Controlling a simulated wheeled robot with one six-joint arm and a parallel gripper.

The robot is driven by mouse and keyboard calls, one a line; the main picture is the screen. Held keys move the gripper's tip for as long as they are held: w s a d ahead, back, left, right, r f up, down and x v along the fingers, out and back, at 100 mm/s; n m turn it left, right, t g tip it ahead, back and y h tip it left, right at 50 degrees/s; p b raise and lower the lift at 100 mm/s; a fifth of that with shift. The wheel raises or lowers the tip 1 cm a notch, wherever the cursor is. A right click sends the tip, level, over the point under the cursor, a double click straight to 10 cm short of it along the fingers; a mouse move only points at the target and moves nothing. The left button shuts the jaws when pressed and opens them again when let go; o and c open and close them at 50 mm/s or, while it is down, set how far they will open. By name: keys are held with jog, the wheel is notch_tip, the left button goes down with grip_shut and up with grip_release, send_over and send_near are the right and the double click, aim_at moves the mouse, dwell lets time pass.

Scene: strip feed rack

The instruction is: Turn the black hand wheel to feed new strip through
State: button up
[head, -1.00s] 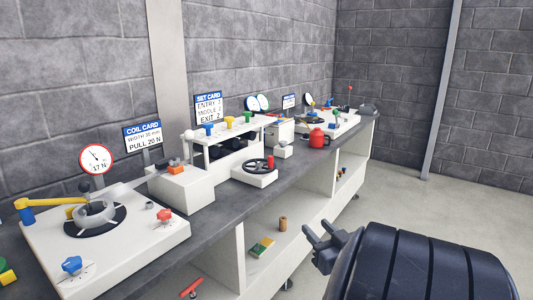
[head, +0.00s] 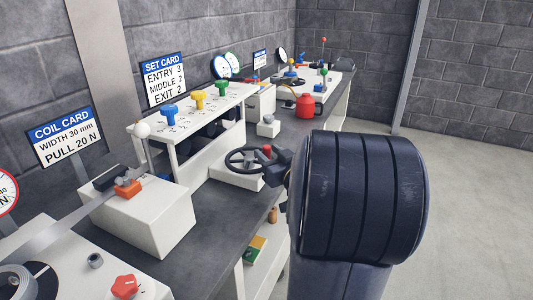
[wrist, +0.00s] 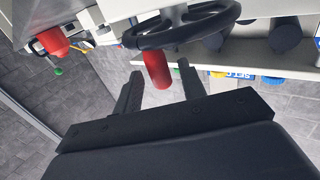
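The black hand wheel (head: 229,162) lies flat on a low white box on the bench. A red knob (head: 267,150) stands up from its rim. My gripper (head: 279,164) is at the right side of the wheel, close by the knob. In the wrist view, the wheel rim (wrist: 190,33) is at the top and the red knob (wrist: 157,69) extends between the fingertips of my gripper (wrist: 159,72). The fingers are apart, with a gap on each side of the knob. My wrist hides part of the bench beyond.
A white stand with blue, yellow and green knobs (head: 198,99) is behind left of the wheel. A white block with an orange clamp (head: 128,187) is nearer left. A red canister (head: 305,106) stands farther back. The floor to the right is clear.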

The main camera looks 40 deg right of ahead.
aim_at(249, 154)
jog(key=shift+w+d, duration=0.1)
jog(key=shift+w, duration=0.75)
jog(key=shift+c, duration=0.2)
grip_shut()
jog(key=shift+d+r+y+p, duration=0.1)
jog(key=shift+y+p, duration=0.2)
